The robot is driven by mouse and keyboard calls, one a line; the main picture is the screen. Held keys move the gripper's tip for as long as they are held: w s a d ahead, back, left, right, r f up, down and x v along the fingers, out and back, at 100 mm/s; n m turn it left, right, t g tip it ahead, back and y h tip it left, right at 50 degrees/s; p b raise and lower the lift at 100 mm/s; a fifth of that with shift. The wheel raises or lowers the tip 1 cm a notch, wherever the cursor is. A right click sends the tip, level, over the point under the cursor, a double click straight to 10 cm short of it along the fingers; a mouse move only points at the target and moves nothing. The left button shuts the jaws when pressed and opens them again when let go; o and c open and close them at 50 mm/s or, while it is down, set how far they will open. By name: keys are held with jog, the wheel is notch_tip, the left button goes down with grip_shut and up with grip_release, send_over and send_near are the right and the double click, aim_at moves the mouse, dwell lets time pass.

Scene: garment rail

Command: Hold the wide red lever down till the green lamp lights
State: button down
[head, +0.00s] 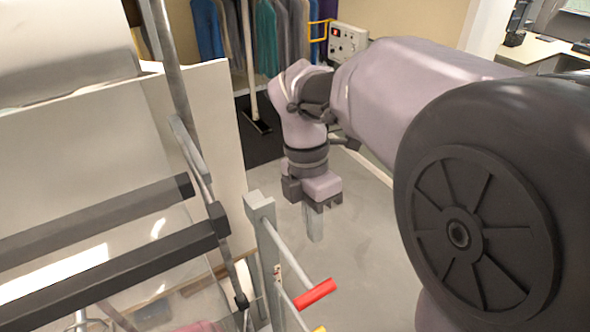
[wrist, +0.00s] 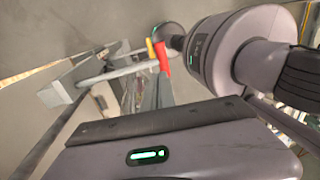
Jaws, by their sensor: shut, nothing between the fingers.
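The red lever (head: 315,293) is a red grip on the end of a grey rod, which comes from a grey post (head: 260,203) at lower centre in the head view. The red lever also shows in the wrist view (wrist: 163,56), near the top centre. My gripper (head: 315,238) points down with its fingers shut and empty, above the grey floor. In the head view it is up and slightly beyond the red grip, apart from it. I see no lit green lamp on the lever stand.
A yellow grip (head: 319,328) is close to the red one, cut off by the frame. A white box with red knobs (head: 347,41) stands at the back near hanging clothes (head: 266,38). Pale panels and dark bars fill the left. Open floor (head: 365,255) lies right of the lever.

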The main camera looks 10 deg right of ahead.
aim_at(315, 290)
jog(key=s+f, duration=0.1)
jog(key=f, duration=0.3)
jog(key=s+f+b, duration=0.1)
jog(key=f, duration=0.3)
jog(key=s+f, duration=0.1)
jog(key=f, duration=0.3)
jog(key=shift+a+f+b, duration=0.2)
jog(key=shift+a+b, duration=0.05)
jog(key=shift+b, duration=0.15)
jog(key=shift+s+f, duration=0.25)
jog(key=shift+f, duration=0.4)
